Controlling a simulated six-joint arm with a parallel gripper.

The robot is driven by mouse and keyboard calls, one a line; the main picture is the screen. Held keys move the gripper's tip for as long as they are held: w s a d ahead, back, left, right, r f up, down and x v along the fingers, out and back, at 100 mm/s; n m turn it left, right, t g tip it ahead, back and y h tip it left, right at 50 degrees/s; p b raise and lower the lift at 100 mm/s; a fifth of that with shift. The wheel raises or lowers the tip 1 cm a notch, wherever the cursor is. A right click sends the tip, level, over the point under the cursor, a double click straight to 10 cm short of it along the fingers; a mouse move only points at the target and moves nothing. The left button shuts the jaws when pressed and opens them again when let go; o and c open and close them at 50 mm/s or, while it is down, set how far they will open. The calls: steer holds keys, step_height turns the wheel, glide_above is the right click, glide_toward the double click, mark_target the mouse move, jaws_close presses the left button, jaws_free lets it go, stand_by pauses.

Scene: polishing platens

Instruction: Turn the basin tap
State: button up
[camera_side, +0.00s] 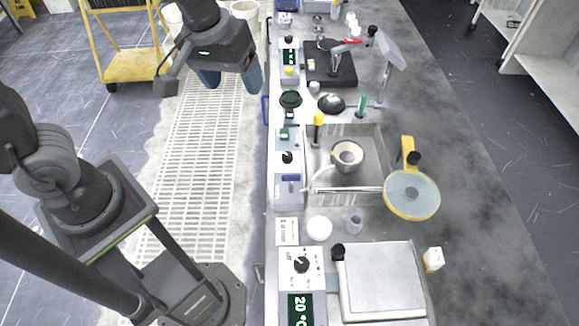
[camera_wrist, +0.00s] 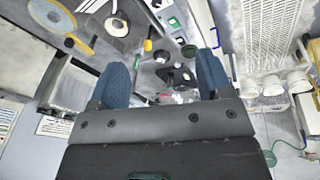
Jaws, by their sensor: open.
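The basin (camera_side: 374,150) is a grey sunken sink in the bench, with a pale bowl (camera_side: 347,155) inside. A thin pale curved spout (camera_side: 322,180) reaches over its left side. A yellow-topped upright handle (camera_side: 318,119) stands at the basin's far left corner; I cannot tell if it is the tap's handle. In the wrist view a yellow piece (camera_wrist: 147,45) shows beside the bowl (camera_wrist: 117,22). My gripper (camera_side: 230,81) is open and empty, its blue fingers apart, above the floor grating left of the bench. Its fingers also show in the wrist view (camera_wrist: 162,75).
A control box with a green display (camera_side: 300,305) and a flat pale plate (camera_side: 382,282) are at the near end. A stand on a black base (camera_side: 330,75) is farther back. The right bench strip is clear.

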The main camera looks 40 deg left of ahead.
mark_target(291, 175)
steer(key=w+d+f+n+g, duration=0.3)
steer(key=w+d+f+n, duration=0.15)
steer(key=d+f, duration=0.45)
steer(key=shift+y, duration=0.3)
steer(key=f, duration=1)
steer(key=w+f, duration=0.1)
steer(key=f, duration=0.3)
steer(key=shift+a+f, duration=0.35)
steer(key=shift+f, duration=0.05)
steer(key=c, duration=0.9)
